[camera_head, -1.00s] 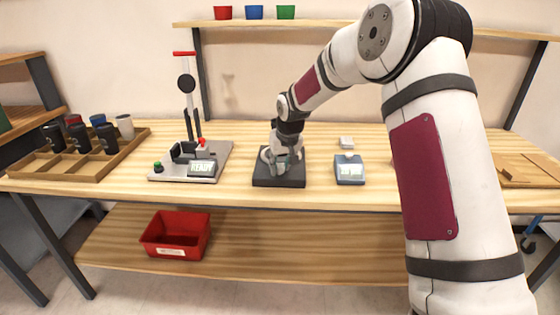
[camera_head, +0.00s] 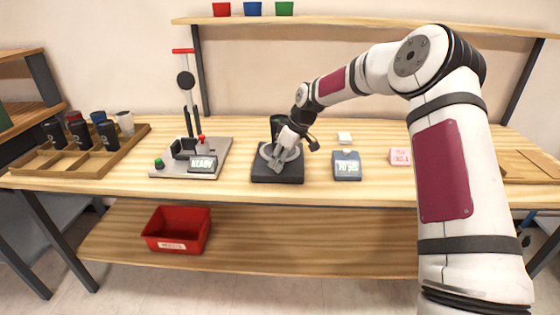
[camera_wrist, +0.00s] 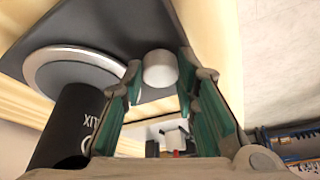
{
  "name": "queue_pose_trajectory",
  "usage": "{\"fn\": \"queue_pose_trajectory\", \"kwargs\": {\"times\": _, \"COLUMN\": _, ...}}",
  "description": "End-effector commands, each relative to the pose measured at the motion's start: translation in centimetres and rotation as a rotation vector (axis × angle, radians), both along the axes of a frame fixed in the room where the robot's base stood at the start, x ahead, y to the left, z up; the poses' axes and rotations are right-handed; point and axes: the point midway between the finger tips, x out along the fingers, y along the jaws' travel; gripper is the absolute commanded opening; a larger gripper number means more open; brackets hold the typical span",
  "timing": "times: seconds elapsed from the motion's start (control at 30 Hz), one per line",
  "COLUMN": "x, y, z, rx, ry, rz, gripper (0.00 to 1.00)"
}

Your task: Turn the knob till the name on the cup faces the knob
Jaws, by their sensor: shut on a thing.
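A dark cup (camera_head: 278,125) stands on the silver disc (camera_wrist: 68,72) of a dark square base (camera_head: 277,178) at mid-table. In the wrist view the cup (camera_wrist: 68,125) shows at the lower left, with pale lettering on its right side, partly cut off by my finger. The lettering is turned partly toward the knob. The knob (camera_wrist: 160,68), a short whitish cylinder on the base, sits between my green-padded fingertips. My gripper (camera_head: 284,150) is shut on it, leaning down from the right in front of the cup. In the head view my gripper hides the knob.
Left of the base stands the marker machine (camera_head: 190,150) with a "READY" display. A wooden tray (camera_head: 75,165) with several cups is at far left. A small blue-grey device (camera_head: 346,166) stands right of the base. A red bin (camera_head: 177,230) is on the lower shelf.

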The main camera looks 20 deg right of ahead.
Motion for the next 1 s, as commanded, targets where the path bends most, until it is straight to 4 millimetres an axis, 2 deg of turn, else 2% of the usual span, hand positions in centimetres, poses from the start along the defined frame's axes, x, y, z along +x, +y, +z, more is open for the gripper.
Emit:
{"fn": "queue_pose_trajectory", "kwargs": {"times": 0.57, "x": 0.07, "y": -0.03, "z": -0.02, "rx": -0.001, "ry": -0.001, "rz": 0.036, "gripper": 0.00}}
{"fn": "queue_pose_trajectory", "kwargs": {"times": 0.6, "x": 0.07, "y": -0.03, "z": -0.02, "rx": -0.001, "ry": -0.001, "rz": 0.036, "gripper": 0.30}}
{"fn": "queue_pose_trajectory", "kwargs": {"times": 0.7, "x": 0.06, "y": -0.03, "z": -0.03, "rx": 0.000, "ry": 0.000, "rz": 0.035, "gripper": 0.48}}
{"fn": "queue_pose_trajectory", "kwargs": {"times": 1.0, "x": 0.02, "y": -0.06, "z": 0.09, "rx": 0.000, "ry": 0.000, "rz": 0.035, "gripper": 0.48}}
